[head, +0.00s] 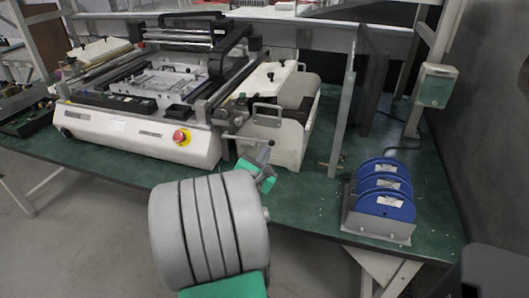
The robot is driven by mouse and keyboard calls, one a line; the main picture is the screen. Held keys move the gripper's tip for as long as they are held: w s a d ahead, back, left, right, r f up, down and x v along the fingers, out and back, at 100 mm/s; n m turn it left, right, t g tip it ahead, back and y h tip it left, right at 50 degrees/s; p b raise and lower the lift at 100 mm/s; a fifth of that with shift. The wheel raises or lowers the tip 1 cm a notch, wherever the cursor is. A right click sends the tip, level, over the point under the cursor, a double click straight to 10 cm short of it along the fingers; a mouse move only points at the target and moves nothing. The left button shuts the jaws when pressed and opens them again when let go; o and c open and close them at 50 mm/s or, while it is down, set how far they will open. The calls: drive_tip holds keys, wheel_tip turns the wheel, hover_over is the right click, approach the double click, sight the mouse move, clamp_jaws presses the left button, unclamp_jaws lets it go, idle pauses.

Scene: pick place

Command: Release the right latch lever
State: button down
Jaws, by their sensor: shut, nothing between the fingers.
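A white bench machine (140,135) with a dark frame stands on the green table at the left and centre. A thin metal lever (232,138) shows at its right front corner, close to my gripper. I cannot tell for sure that this is the right latch lever. My gripper (256,150) is small in the head view, beyond my grey and green arm, by the machine's right front corner. It is shut with nothing in it. Whether it touches the lever cannot be told. My arm hides part of the table's front edge.
A white unit (287,140) with a bar handle (267,112) stands right of my gripper. A red stop button (179,137) is on the machine's front. Blue reels (385,190) sit on a grey stand at the right. Green table top (318,205) is clear between.

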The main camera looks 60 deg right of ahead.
sight(258, 145)
wheel_tip(258, 145, up, 9)
drive_tip(key=w+n+p, duration=0.2)
drive_tip(key=n+p, duration=0.4)
drive_tip(key=p, duration=0.8)
drive_tip(key=shift+n+g, duration=0.3)
drive_tip(key=shift+g, duration=0.1)
drive_tip(key=shift+w+r, duration=0.1)
drive_tip(key=f+b, duration=0.1)
drive_tip(key=a+f+b, duration=0.1)
drive_tip(key=f, duration=0.1)
drive_tip(key=f+b, duration=0.1)
drive_tip(key=f, duration=0.1)
drive_tip(key=shift+s+a+f+b, duration=0.25)
drive_tip(key=shift+s+b, duration=0.05)
drive_tip(key=s+a+r, duration=0.1)
drive_tip(key=a, duration=0.9)
drive_tip(key=shift+s+r, duration=0.35)
drive_tip(key=shift+d, duration=0.1)
